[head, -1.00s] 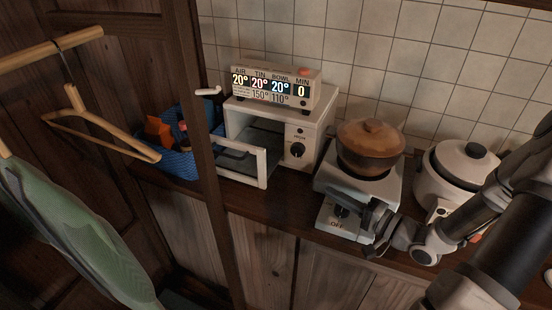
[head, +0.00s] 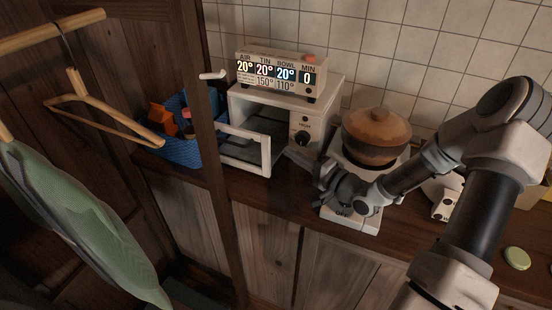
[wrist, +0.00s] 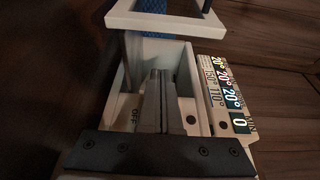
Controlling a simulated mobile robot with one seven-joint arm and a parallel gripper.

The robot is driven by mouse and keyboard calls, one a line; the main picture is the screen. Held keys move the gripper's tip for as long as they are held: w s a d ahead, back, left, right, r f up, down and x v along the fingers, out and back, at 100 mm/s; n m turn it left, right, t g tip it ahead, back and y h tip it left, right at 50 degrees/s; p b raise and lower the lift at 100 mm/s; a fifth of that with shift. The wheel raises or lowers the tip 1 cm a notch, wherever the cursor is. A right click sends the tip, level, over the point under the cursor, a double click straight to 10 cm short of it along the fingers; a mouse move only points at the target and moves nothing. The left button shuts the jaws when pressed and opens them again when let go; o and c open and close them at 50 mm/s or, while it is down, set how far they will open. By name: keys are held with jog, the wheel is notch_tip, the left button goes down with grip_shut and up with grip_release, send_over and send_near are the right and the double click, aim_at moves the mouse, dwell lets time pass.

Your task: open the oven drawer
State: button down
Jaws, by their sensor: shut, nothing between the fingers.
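The white oven (head: 306,122) stands on the counter against the tiled wall, with a dark knob on its front. Its drawer, with a white rectangular front frame (head: 266,155), stands out from the oven, leaving a gap with a dark interior. My gripper (head: 290,155) is shut and empty, just right of the frame and in front of the oven's knob side. In the wrist view my shut fingers (wrist: 158,80) point toward the oven, with the white frame (wrist: 165,22) beyond them. I cannot tell whether they touch anything.
A display box (head: 280,75) sits on the oven. A brown pot (head: 376,135) stands on a small stove to the right. A blue basket (head: 180,150) is left of the oven. A wooden post (head: 215,150) rises in front, and a hanger (head: 100,115) hangs at left.

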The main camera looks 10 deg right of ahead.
jog(key=x, duration=0.4)
jog(key=shift+a, duration=0.1)
jog(key=shift+s+a+b, duration=0.15)
jog(key=shift+s+a, duration=0.25)
jog(key=shift+s, duration=0.25)
jog(key=shift+s+a+b, duration=0.15)
jog(key=shift+s+a, duration=0.25)
jog(key=shift+s, duration=0.2)
jog(key=shift+s+a, duration=0.25)
jog(key=shift+s, duration=0.1)
jog(key=s+a, duration=0.2)
jog(key=s, duration=0.1)
jog(key=shift+s+a+p, duration=0.1)
jog(key=shift+s+p, duration=0.05)
jog(key=shift+p, duration=0.2)
